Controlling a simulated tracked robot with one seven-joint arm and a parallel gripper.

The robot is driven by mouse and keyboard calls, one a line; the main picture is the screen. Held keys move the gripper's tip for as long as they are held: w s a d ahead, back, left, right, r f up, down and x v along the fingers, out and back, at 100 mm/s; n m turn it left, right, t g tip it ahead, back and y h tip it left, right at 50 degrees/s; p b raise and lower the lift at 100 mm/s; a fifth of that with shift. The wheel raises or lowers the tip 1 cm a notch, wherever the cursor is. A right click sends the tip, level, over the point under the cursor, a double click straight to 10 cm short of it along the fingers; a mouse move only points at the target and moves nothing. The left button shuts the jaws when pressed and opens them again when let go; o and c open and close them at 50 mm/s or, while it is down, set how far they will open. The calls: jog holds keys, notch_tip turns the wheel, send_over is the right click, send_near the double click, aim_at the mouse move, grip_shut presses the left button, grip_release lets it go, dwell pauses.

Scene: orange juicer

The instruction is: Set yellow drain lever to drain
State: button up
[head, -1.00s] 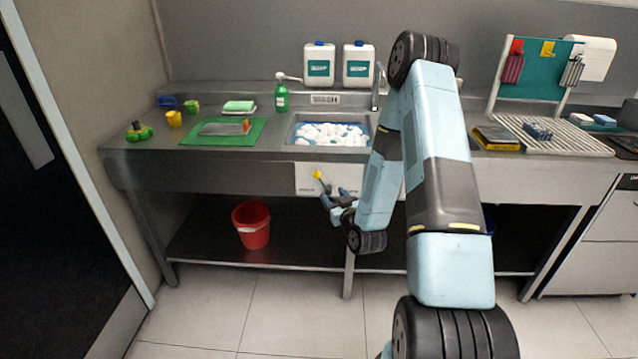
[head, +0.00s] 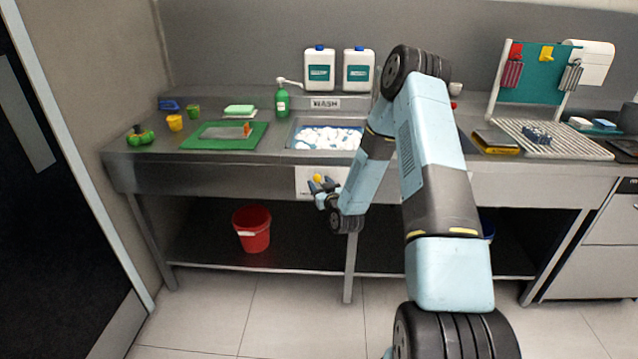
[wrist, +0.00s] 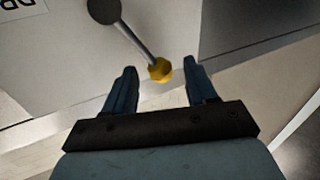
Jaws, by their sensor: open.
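The drain lever's yellow knob (head: 317,178) shows on the white panel at the front of the sink, just by my gripper (head: 320,188). In the wrist view the yellow knob (wrist: 160,70) sits at the end of a grey rod (wrist: 134,32) that runs up to a dark round pivot (wrist: 103,10). My gripper (wrist: 160,84) is open, with one blue finger on each side of the knob and a gap to both. The knob is level with the fingertips. Part of a printed label (wrist: 18,6) shows at the top left.
The sink (head: 326,138) above holds white foam. A red bucket (head: 251,228) stands on the lower shelf to the left. The counter's front edge lies above my gripper; the space below the panel is free.

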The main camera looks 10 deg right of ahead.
jog(key=shift+w+a, duration=0.1)
jog(key=shift+w, duration=0.8)
grip_shut()
